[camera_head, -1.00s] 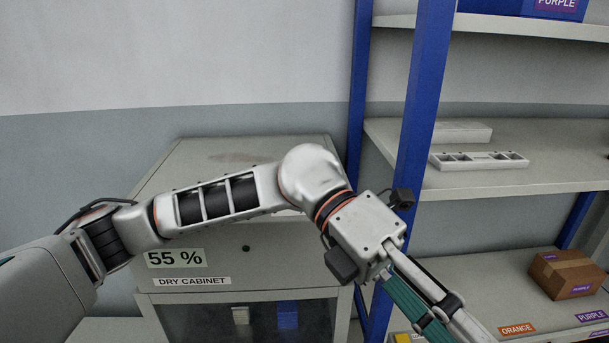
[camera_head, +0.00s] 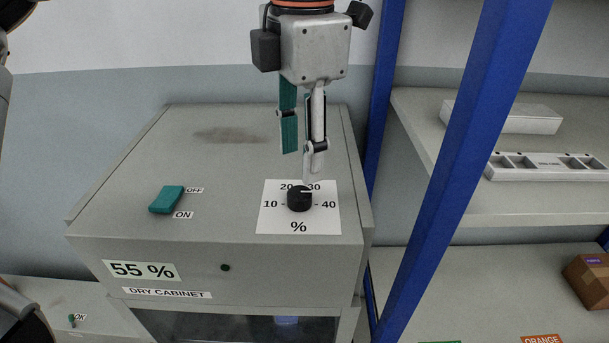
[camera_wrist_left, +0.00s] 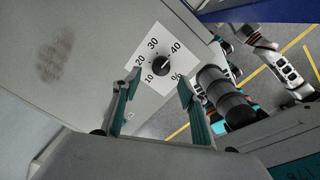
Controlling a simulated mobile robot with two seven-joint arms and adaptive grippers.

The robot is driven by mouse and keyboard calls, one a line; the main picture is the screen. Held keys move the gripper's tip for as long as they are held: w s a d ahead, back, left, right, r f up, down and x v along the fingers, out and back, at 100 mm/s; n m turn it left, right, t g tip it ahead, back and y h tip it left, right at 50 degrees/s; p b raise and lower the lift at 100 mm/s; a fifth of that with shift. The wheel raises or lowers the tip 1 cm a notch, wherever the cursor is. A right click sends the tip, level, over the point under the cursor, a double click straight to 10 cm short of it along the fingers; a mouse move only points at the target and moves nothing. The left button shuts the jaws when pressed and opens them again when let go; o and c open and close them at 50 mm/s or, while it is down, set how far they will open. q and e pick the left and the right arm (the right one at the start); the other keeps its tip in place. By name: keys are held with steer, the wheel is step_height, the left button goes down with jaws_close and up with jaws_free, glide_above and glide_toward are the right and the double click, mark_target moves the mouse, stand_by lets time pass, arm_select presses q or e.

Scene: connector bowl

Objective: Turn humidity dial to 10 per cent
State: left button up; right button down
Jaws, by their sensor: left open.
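The humidity dial (camera_head: 299,203) is a black round knob with a white mark on a white scale plate (camera_head: 268,222) marked 10 to 40, on top of the dry cabinet (camera_head: 215,150). In the head view its mark points up and right, about between 30 and 40. My left gripper (camera_head: 303,166) hangs from above, open and empty, its fingertips above and just behind the dial, apparently not touching it. In the left wrist view the dial (camera_wrist_left: 160,66) shows beyond and between the open fingers (camera_wrist_left: 157,84). My right gripper is not clearly seen.
A teal OFF/ON switch (camera_head: 167,199) sits left of the dial, at the ON end. The cabinet's front label (camera_head: 140,270) reads 55 %. A blue shelf post (camera_head: 458,170) rises close to the cabinet's right side. The cabinet top behind the switch is clear.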

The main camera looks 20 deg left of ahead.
mark_target(300, 192)
arm_select(q)
step_height(300, 192, down, 7)
steer(key=shift+a+r, duration=0.1)
stand_by(0.3)
steer(key=shift+c, duration=0.2)
steer(key=c, duration=1)
